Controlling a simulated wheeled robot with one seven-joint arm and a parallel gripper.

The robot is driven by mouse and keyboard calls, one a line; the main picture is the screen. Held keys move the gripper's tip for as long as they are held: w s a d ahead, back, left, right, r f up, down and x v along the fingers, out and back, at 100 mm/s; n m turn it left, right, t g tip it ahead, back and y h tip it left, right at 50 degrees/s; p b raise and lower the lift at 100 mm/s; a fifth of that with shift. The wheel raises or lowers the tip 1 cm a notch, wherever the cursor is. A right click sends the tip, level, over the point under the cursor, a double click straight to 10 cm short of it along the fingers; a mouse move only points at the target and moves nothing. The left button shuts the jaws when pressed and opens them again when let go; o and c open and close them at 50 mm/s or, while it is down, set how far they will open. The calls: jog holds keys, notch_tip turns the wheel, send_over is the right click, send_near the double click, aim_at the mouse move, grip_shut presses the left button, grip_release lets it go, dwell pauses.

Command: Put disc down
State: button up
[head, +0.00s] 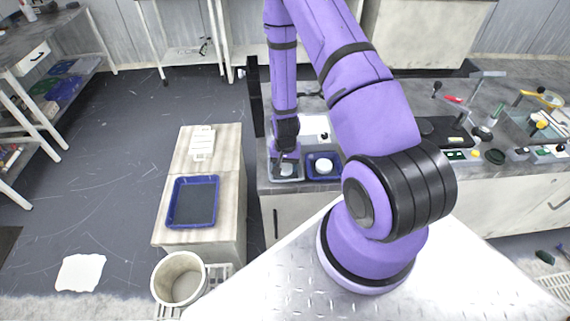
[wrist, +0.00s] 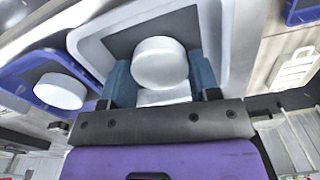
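A white round disc (wrist: 159,62) sits between the two blue fingers of my gripper (wrist: 162,75), with both fingers against its sides in the wrist view. In the head view my gripper (head: 286,152) points down over a grey tray (head: 273,178), and the disc (head: 287,170) shows white below it. The tray's pale rim and dark floor (wrist: 122,44) lie behind the disc in the wrist view. I cannot tell whether the disc touches the tray floor. Another white piece (wrist: 163,97) shows between the fingers, partly hidden.
A blue tray (head: 311,174) with another white disc (head: 323,167) stands right beside the grey tray. A lower cabinet to the left carries an empty blue tray (head: 193,203) and a white device (head: 201,142). A bin (head: 179,279) stands on the floor. Tools crowd the bench's right side.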

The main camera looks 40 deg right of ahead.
jog(key=o, duration=0.4)
jog(key=shift+r, duration=0.1)
notch_tip(320, 180, up, 12)
notch_tip(320, 180, up, 14)
jog(key=n+t, duration=0.1)
jog(key=n, duration=0.1)
send_over(285, 166)
jog(key=w+a, duration=0.2)
jog(key=a, duration=0.1)
jog(key=s+a+r+n+t, duration=0.1)
jog(key=s+a+r, duration=0.1)
jog(key=r, duration=0.5)
jog(key=s+a+r+n+t, duration=0.1)
jog(key=s+a+r, duration=0.1)
jog(key=r, duration=0.4)
jog(key=s+a+r+n+t, duration=0.1)
jog(key=s+a+r+n, duration=0.1)
jog(key=s+r, duration=0.5)
jog(key=s+a+r+n+t, duration=0.1)
jog(key=s+a+r+n, duration=0.1)
jog(key=s+r, duration=0.6)
jog(key=shift+s+r+n, duration=0.15)
jog(key=shift+s+n, duration=0.15)
jog(key=shift+s, duration=0.6)
